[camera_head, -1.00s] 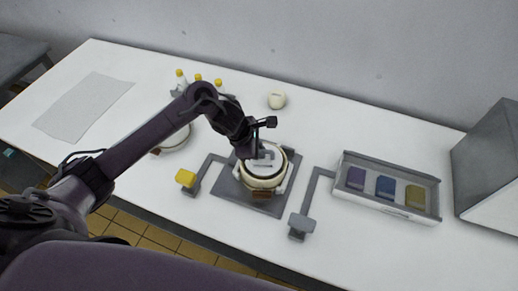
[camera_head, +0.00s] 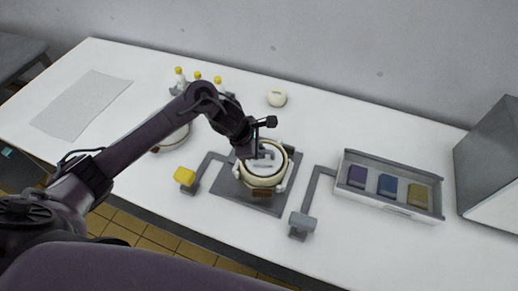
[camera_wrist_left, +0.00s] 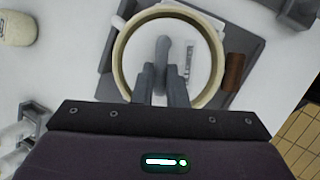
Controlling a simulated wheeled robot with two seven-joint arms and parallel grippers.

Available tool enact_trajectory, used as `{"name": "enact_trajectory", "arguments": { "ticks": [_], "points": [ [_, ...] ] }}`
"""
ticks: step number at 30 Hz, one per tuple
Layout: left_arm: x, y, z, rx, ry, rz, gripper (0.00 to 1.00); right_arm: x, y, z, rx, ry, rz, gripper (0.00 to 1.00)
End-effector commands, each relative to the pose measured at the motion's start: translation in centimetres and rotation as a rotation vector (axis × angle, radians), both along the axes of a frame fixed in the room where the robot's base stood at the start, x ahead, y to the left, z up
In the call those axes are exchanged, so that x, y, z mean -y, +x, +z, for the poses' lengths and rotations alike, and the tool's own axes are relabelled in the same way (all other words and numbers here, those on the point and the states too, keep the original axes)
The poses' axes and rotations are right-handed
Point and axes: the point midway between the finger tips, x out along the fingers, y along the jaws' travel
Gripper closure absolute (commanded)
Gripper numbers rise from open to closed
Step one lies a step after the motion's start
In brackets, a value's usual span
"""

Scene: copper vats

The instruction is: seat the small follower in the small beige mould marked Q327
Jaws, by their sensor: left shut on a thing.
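The small beige mould (camera_head: 287,166) stands on a dark grey plate, a round ring with a brown tag (camera_head: 262,195) on its front side; I cannot read any marking. My left gripper (camera_head: 260,157) is above it, pointing down, shut on the grey handle of the white follower disc (camera_wrist_left: 203,72). In the left wrist view the fingers (camera_wrist_left: 160,80) straddle the handle (camera_wrist_left: 162,55). The disc lies within the outline of the mould's rim (camera_wrist_left: 118,52), with a narrow rim all round. How deep it sits, I cannot tell. My right gripper is not in view.
A yellow pad (camera_head: 185,177) and a grey pad (camera_head: 302,221) on bent bars flank the plate (camera_head: 232,202). A tray (camera_head: 388,203) with purple, blue and yellow blocks is at right. Yellow-capped bottles (camera_head: 198,78), a cream round pot (camera_head: 277,98) and another round mould (camera_head: 175,141) stand behind.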

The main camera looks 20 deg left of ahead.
Motion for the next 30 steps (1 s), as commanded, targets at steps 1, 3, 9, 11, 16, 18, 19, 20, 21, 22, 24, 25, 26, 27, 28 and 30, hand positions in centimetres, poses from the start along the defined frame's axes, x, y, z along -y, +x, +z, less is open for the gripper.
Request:
{"name": "enact_trajectory", "arguments": {
  "ticks": [1, 3, 9, 11, 16, 18, 19, 20, 21, 22, 24, 25, 26, 27, 28, 30],
  "points": [
    [0.00, 0.03, -0.09, 0.001, -0.001, 0.000, 1.00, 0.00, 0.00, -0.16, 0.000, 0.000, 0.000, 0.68],
    [0.00, 0.03, -0.17, 0.001, -0.001, 0.000, 1.00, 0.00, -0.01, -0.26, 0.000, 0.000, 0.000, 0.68],
    [0.00, 0.04, -0.39, 0.001, 0.000, 0.000, 1.00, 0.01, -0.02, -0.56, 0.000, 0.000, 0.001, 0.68],
    [-0.01, 0.04, -0.45, 0.001, 0.000, 0.000, 1.00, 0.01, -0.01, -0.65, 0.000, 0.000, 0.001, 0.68],
    [-0.01, 0.05, -0.54, 0.001, -0.001, 0.000, 1.00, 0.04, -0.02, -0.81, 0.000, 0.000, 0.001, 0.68],
    [-0.01, 0.04, -0.52, 0.001, -0.001, 0.000, 1.00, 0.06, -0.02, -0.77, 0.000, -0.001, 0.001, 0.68],
    [-0.01, 0.04, -0.52, 0.001, -0.001, 0.000, 1.00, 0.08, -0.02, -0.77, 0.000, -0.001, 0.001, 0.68],
    [-0.01, 0.04, -0.52, 0.001, 0.000, 0.000, 1.00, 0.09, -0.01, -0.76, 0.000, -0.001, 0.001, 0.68],
    [-0.01, 0.04, -0.52, 0.001, -0.001, 0.000, 1.00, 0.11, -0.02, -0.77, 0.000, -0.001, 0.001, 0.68],
    [-0.01, 0.03, -0.53, 0.001, -0.001, 0.000, 0.85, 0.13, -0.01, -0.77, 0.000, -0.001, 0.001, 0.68],
    [-0.01, 0.03, -0.53, 0.001, -0.001, 0.000, 0.76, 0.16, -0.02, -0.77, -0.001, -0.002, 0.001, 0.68],
    [-0.01, 0.03, -0.53, 0.001, 0.000, 0.000, 0.72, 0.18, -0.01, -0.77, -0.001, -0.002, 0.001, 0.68],
    [-0.01, 0.02, -0.53, 0.001, -0.001, 0.000, 0.68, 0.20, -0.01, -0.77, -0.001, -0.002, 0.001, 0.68],
    [0.00, 0.03, -0.54, 0.001, -0.001, 0.000, 0.63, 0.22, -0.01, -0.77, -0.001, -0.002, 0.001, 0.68],
    [0.00, 0.03, -0.54, 0.001, 0.000, 0.000, 0.62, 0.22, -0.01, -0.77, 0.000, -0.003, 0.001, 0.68],
    [-0.01, 0.02, -0.55, 0.000, 0.000, 0.000, 0.62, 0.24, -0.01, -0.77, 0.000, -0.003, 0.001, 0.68]
  ]
}}
